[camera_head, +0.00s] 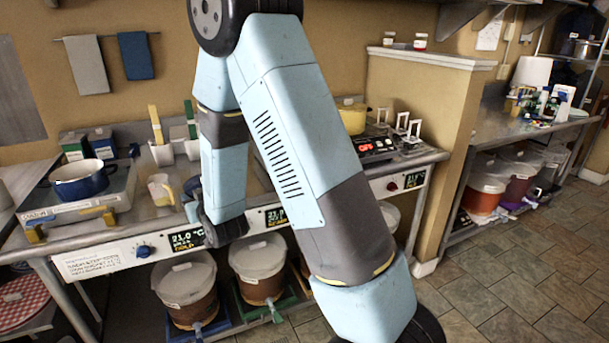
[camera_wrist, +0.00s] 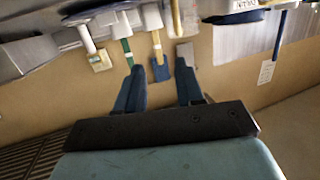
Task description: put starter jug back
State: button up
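A small translucent jug (camera_head: 161,190) with yellowish contents, which looks like the starter jug, stands on the steel bench left of my arm's end. In the head view my gripper (camera_head: 192,194) is low over the bench, just right of the jug and mostly hidden by my wrist. In the wrist view, which is upside down, my gripper's two dark blue fingers (camera_wrist: 160,88) stand apart with nothing held. A yellow stick with a blue end shows beyond the gap. I cannot pick out the jug surely in the wrist view.
A blue pot (camera_head: 79,181) sits on a scale (camera_head: 75,208) at the left. White containers with sticks (camera_head: 162,153) stand behind the jug. A hot plate (camera_head: 374,147) and white stands are at the right. Lidded buckets (camera_head: 185,281) stand below the bench.

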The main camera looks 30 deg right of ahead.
jog(key=s+d+r+m+g+h, duration=0.1)
jog(key=s+d+r+g, duration=0.2)
jog(key=s+d+r, duration=0.3)
jog(key=s+d+r+g+h, duration=0.15)
jog(key=s+d+r, duration=0.25)
jog(key=r, duration=0.4)
jog(key=s+d+r+g, duration=0.2)
jog(key=s, duration=0.6)
jog(key=s+d+r+m+g+h, duration=0.1)
jog(key=s+d+g, duration=0.1)
jog(key=s, duration=0.6)
jog(key=s+d+r+g, duration=0.2)
jog(key=s+d, duration=0.2)
jog(key=s, duration=0.5)
jog(key=shift+d+r+m, duration=0.2)
jog(key=shift+r+m, duration=0.1)
jog(key=shift+r, duration=0.05)
